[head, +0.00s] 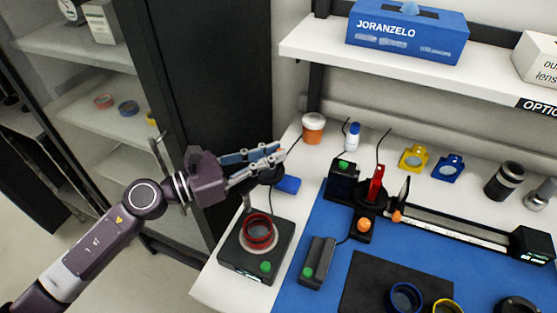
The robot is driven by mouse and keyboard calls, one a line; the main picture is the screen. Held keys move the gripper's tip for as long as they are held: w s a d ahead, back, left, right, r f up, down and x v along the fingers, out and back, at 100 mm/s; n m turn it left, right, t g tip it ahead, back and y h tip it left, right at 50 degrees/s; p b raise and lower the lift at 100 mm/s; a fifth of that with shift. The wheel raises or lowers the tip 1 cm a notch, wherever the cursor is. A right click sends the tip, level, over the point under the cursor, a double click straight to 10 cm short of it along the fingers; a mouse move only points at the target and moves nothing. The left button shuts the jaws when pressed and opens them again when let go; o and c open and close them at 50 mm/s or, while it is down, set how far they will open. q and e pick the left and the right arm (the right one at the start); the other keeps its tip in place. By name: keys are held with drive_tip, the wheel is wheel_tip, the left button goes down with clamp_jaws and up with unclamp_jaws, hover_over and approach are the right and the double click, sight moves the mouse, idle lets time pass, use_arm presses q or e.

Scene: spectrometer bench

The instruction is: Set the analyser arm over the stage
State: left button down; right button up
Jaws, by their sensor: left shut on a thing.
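A black box-shaped instrument (241,262) stands at the front left corner of the bench. A red-rimmed round stage (258,231) is on its top, and a green button is at its front. The analyser arm's dark round head (269,174) is up behind the stage, apart from it in the picture. My left gripper (272,158) reaches in from the left and is shut on this dark head. The fingers partly hide the head and its joint to the post. My right gripper is not in view.
A blue block (288,185) lies close behind the head. An optical rail (450,227) crosses the blue mat (325,215). A glass-fronted cabinet (90,100) and a shelf (400,60) border the space.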

use_arm(q)
drive_tip(key=shift+s, duration=0.1)
drive_tip(key=c, duration=2)
unclamp_jaws()
drive_tip(key=shift+o, duration=0.2)
drive_tip(key=shift+s+a, duration=0.25)
drive_tip(key=shift+a, duration=0.25)
drive_tip(key=v, duration=1.1)
drive_tip(key=shift+c, duration=0.6)
